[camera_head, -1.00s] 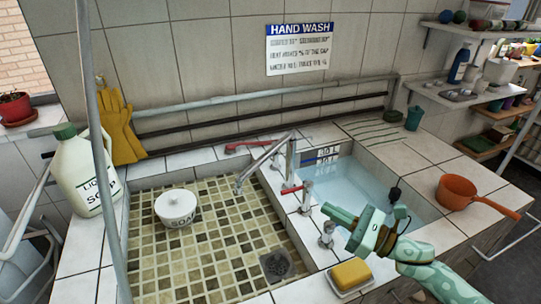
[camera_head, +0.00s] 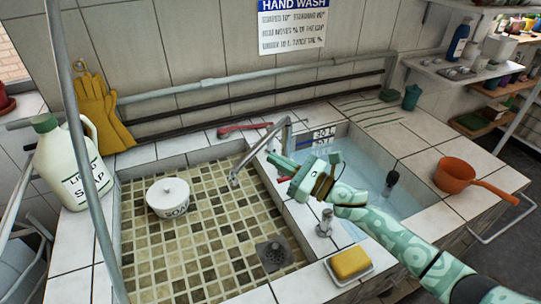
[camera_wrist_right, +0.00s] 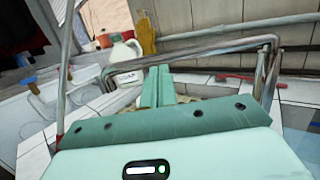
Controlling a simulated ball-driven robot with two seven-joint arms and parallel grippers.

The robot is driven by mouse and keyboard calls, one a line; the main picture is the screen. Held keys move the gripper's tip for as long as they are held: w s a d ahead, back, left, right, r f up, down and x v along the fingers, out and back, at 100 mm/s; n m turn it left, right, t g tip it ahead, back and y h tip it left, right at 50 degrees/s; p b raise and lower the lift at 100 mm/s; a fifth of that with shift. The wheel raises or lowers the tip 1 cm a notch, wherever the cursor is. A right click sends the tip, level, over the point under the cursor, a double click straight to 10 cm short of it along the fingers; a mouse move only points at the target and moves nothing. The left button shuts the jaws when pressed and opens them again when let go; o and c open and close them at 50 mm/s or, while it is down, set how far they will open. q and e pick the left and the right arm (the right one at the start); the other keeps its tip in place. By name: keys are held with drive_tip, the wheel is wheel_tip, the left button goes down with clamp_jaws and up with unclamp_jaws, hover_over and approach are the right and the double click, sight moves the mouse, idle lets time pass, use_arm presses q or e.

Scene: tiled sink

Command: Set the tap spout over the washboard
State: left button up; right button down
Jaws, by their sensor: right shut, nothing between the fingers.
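The silver tap's spout (camera_head: 252,152) slants from its post (camera_head: 287,135) on the divider, with its outlet over the left mosaic basin. No washboard shows clearly; a grooved strip (camera_head: 368,110) on the back-right counter may be it. My right gripper (camera_head: 277,161) is shut and empty at the divider, close beside the tap; I cannot tell whether it touches. It hides part of the divider. In the right wrist view, the shut fingers (camera_wrist_right: 158,86) stand in front of the spout (camera_wrist_right: 190,50), with the post at the right. My left gripper is out of view.
The right basin (camera_head: 365,175) holds water. Yellow soap (camera_head: 351,262) lies on the front ledge, an orange dipper (camera_head: 460,174) at right, and a soap jug (camera_head: 72,165) at left.

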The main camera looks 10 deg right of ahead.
drive_tip(key=shift+x, duration=1.2)
drive_tip(key=shift+w+a+m+t+h, duration=0.5)
drive_tip(key=shift+a+t+h, duration=0.1)
drive_tip(key=shift+a+h, duration=0.1)
drive_tip(key=shift+s+d+f, duration=0.1)
